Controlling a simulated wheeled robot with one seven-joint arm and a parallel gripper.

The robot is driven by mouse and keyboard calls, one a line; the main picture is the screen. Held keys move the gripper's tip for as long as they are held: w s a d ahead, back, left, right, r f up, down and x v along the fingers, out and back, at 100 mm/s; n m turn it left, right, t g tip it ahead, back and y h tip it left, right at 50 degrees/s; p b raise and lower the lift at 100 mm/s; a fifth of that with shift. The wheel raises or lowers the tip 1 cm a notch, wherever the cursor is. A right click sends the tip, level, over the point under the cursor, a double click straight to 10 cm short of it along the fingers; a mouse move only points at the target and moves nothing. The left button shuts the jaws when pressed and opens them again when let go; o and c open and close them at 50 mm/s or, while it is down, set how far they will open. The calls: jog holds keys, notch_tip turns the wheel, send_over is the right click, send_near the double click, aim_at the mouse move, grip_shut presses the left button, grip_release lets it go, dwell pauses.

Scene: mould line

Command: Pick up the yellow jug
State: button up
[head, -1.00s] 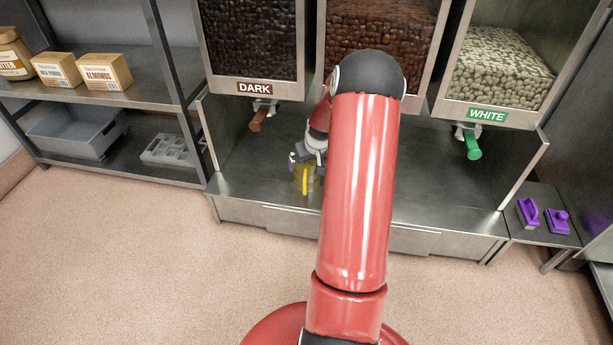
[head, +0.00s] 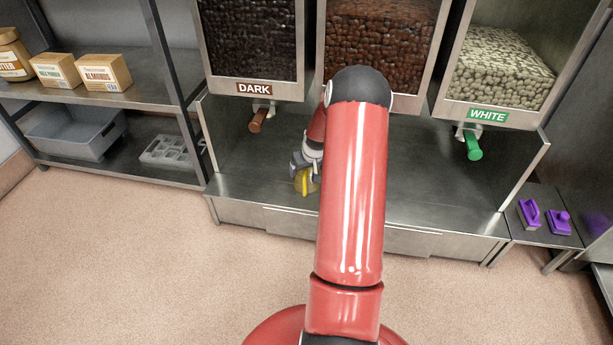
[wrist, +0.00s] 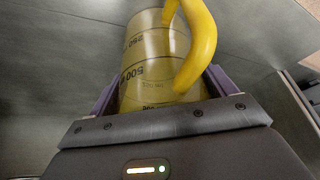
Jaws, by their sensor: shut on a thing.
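The yellow jug (head: 306,183) is at the steel counter below the dispensers, partly hidden by my gripper and arm in the head view. In the wrist view the jug (wrist: 150,65) is a see-through yellow measuring jug with dark volume marks and a solid yellow handle (wrist: 198,40). My gripper (wrist: 160,95) is shut on the jug's body, one purple-grey finger on each side of it. In the head view my gripper (head: 305,166) is at the jug's upper part. I cannot tell whether the jug's base touches the counter.
Dispensers labelled DARK (head: 254,88) and WHITE (head: 487,115) hang above the counter (head: 420,195), with a brown handle (head: 258,121) and a green handle (head: 473,146). A shelf at left holds boxes (head: 105,72) and a grey bin (head: 75,133). Purple tools (head: 529,213) lie at right.

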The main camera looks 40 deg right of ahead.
notch_tip(320, 180, up, 10)
jog(key=p, duration=0.1)
jog(key=w+a+r+n+p, duration=0.1)
jog(key=w+a+r+p, duration=0.15)
jog(key=a, duration=1.05)
jog(key=s+a+r+n+y+p, duration=0.1)
jog(key=s+a+r+p, duration=0.1)
jog(key=a, duration=0.8)
jog(key=s+a+r+n+p, duration=0.1)
jog(key=s+a+n+p, duration=0.15)
jog(key=a, duration=0.85)
jog(key=s+f, duration=0.4)
jog(key=f, duration=0.1)
jog(key=shift+s+f+m, duration=0.2)
jog(key=shift+s+m, duration=0.15)
jog(key=shift+m, duration=0.1)
jog(key=shift+a, duration=0.1)
